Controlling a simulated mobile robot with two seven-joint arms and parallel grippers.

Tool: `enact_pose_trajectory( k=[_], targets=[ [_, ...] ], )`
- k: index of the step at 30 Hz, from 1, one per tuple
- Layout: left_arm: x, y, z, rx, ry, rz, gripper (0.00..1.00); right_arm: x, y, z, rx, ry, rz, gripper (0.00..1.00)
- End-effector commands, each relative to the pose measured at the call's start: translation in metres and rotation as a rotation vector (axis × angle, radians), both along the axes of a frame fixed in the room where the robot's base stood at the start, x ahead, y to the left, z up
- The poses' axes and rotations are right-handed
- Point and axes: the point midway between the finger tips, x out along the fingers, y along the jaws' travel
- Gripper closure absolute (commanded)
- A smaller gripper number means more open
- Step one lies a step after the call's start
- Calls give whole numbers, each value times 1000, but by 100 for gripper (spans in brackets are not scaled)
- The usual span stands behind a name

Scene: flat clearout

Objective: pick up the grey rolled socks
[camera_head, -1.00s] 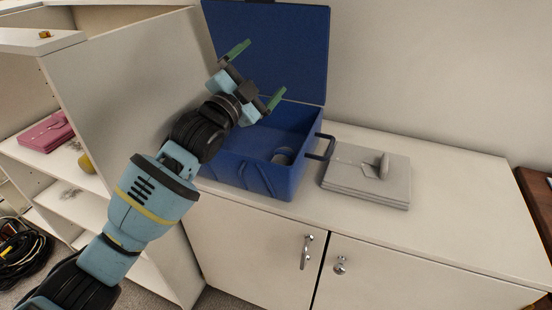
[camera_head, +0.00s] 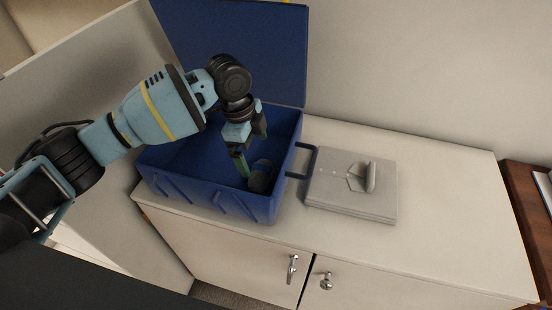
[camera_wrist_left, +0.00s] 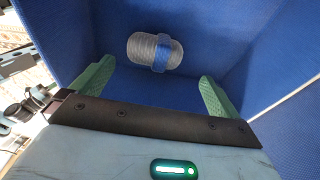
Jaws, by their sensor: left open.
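The grey rolled socks (camera_head: 262,177) lie inside the open blue case (camera_head: 287,137), near its front right corner. In the left wrist view the socks (camera_wrist_left: 142,49) are a ribbed grey roll with a blue band around the middle, lying on the case's blue floor. My left gripper (camera_head: 252,152) points down into the case, just beside and above the socks. In the wrist view its green fingers (camera_wrist_left: 155,88) are spread wide with nothing between them, and the socks lie beyond the tips. My right gripper is not in view.
The case's lid (camera_head: 235,50) stands open at the back, and its handle (camera_head: 300,162) sticks out right. A flat light grey stack (camera_head: 335,190) with a small rounded grey object (camera_head: 371,177) on it lies beside the case. The cabinet top (camera_head: 455,215) is clear further right.

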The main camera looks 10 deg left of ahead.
Motion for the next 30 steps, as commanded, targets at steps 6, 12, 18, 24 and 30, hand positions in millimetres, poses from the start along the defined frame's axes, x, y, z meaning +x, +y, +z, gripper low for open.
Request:
enact_pose_trajectory(
  k=[6,12,18,24,30],
  targets=[
    [-10,7,-2,27,47,-12,0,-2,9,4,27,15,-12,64],
    [-10,5,-14,27,48,-11,0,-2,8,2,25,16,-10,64],
    [-9,2,-29,25,45,-10,0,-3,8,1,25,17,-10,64],
    [-9,-3,-38,24,45,-11,0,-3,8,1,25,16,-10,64],
    [-6,-13,-65,25,46,-10,0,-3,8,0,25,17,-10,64]
  ],
)
